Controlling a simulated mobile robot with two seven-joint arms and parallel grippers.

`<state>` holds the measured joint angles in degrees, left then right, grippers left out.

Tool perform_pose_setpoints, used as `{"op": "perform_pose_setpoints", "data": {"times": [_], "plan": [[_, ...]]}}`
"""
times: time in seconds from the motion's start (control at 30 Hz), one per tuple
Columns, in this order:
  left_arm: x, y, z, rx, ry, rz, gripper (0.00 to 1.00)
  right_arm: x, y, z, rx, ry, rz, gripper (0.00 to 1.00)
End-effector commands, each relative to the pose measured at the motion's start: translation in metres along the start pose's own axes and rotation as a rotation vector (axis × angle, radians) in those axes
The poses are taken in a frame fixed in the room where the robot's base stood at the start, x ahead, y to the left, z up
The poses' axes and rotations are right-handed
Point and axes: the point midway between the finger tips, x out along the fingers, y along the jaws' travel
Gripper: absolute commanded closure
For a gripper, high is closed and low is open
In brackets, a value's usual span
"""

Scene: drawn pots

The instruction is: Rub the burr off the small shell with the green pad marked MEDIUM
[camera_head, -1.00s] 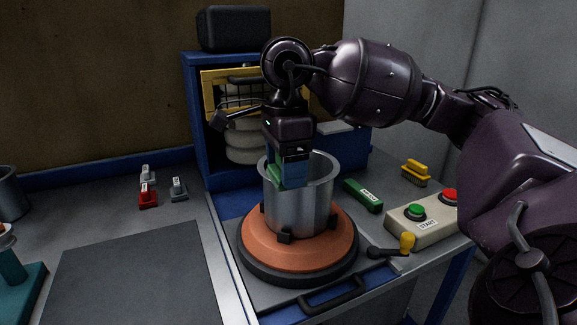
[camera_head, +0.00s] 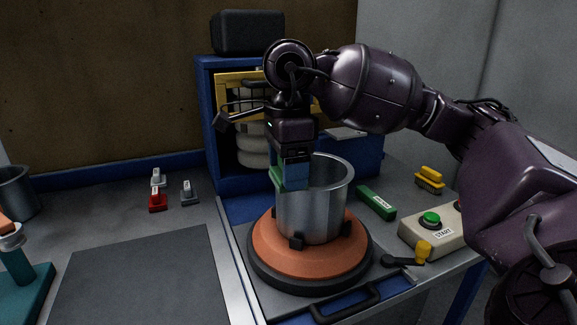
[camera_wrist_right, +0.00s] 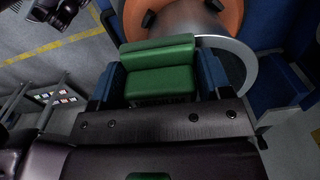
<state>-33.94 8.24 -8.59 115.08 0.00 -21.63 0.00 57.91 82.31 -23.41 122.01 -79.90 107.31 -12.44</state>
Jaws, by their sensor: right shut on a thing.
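The metal shell (camera_head: 315,212) stands upright on the orange turntable (camera_head: 268,248), held by dark clamps. My right gripper (camera_head: 290,177) points down at the left part of its rim. Its blue fingers are shut on a green pad (camera_head: 278,178), which also shows in the right wrist view (camera_wrist_right: 160,78). The pad overlaps the shell's rim in the head view; I cannot tell whether it touches the wall. I cannot make out a burr. My left gripper is not in view.
The START box (camera_head: 425,240) and a yellow-knobbed lever (camera_head: 423,251) are nearby. A blue cabinet (camera_head: 208,120) stands behind. The dark mat (camera_head: 140,280) at left is clear.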

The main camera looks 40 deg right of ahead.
Motion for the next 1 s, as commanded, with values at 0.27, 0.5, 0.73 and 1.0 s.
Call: {"op": "perform_pose_setpoints", "data": {"times": [0.27, 0.5, 0.73, 1.0], "plan": [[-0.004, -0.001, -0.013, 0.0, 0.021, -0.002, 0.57, -0.022, 0.0, 0.0, 0.0, -0.002, -0.004, 0.51], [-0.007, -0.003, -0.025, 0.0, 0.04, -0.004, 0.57, -0.042, 0.001, 0.0, 0.0, -0.002, -0.003, 0.51], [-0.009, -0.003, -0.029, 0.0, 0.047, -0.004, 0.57, -0.05, 0.001, 0.0, -0.001, -0.001, -0.001, 0.51], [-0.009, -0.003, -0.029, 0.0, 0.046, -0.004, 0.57, -0.049, 0.0, 0.0, -0.001, 0.0, 0.0, 0.51]]}}
